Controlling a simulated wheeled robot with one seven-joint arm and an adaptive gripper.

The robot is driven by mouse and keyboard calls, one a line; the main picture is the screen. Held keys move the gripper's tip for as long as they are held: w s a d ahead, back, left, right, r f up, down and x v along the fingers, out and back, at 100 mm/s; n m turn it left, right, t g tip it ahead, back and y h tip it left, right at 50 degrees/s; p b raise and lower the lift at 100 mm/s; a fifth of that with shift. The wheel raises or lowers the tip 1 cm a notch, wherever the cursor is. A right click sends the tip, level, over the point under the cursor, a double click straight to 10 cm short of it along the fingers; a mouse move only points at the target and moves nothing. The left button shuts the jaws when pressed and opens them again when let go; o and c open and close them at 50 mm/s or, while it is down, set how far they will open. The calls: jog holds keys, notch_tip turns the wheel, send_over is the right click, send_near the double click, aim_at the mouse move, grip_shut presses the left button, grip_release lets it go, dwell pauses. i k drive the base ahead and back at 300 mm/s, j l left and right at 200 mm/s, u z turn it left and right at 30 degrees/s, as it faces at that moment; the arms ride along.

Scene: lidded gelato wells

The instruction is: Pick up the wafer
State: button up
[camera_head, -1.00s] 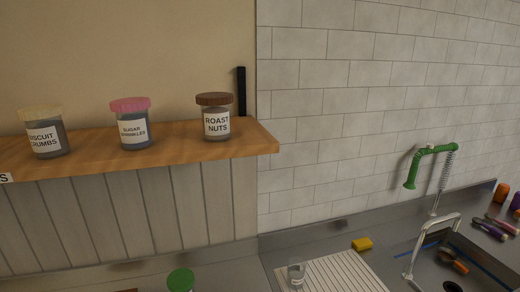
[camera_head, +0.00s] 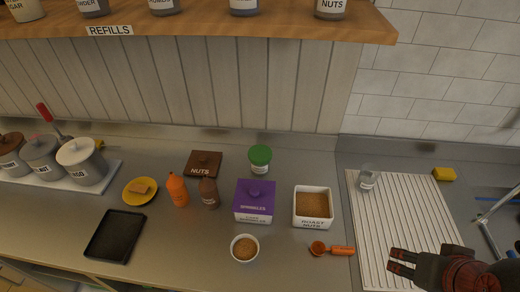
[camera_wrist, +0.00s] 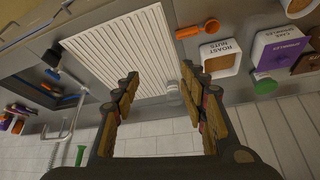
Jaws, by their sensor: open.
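A small tan, flat piece that looks like the wafer (camera_head: 140,188) lies on a round yellow plate (camera_head: 131,200) on the left part of the counter in the head view. My gripper (camera_head: 396,264) is at the lower right of that view, over the ribbed white drainboard and far to the right of the plate. The wrist view shows my gripper (camera_wrist: 160,78) with its two fingers wide apart and nothing between them. The wafer and its plate do not show in the wrist view.
A black tray (camera_head: 115,236) lies in front of the plate. An orange bottle (camera_head: 177,190) and a brown bottle (camera_head: 209,193) stand right of it. A purple box (camera_head: 254,201), roast nuts tub (camera_head: 312,222), small bowl (camera_head: 244,260) and orange scoop (camera_head: 332,249) lie between plate and gripper.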

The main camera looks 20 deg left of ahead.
aim_at(141, 190)
jog(key=u, duration=2.2)
jog(key=z, duration=0.45)
jog(key=j+z, duration=0.15)
jog(key=z, duration=0.35)
jog(key=j+z, duration=0.15)
jog(key=z, duration=0.3)
jog(key=j+z, duration=0.25)
jog(key=j, duration=0.2)
jog(key=j+z, duration=0.2)
jog(key=j, duration=0.25)
jog(key=k+j+z, duration=0.25)
jog(key=j, duration=0.2)
jog(key=j+z, duration=0.2)
jog(key=j, duration=0.25)
jog(key=k+j+z, duration=0.25)
jog(key=j, duration=0.2)
jog(key=j+z, duration=0.25)
jog(key=j, duration=0.15)
jog(key=k+j, duration=0.25)
jog(key=j, duration=0.2)
jog(key=k+j, duration=0.55)
jog(key=j, duration=0.3)
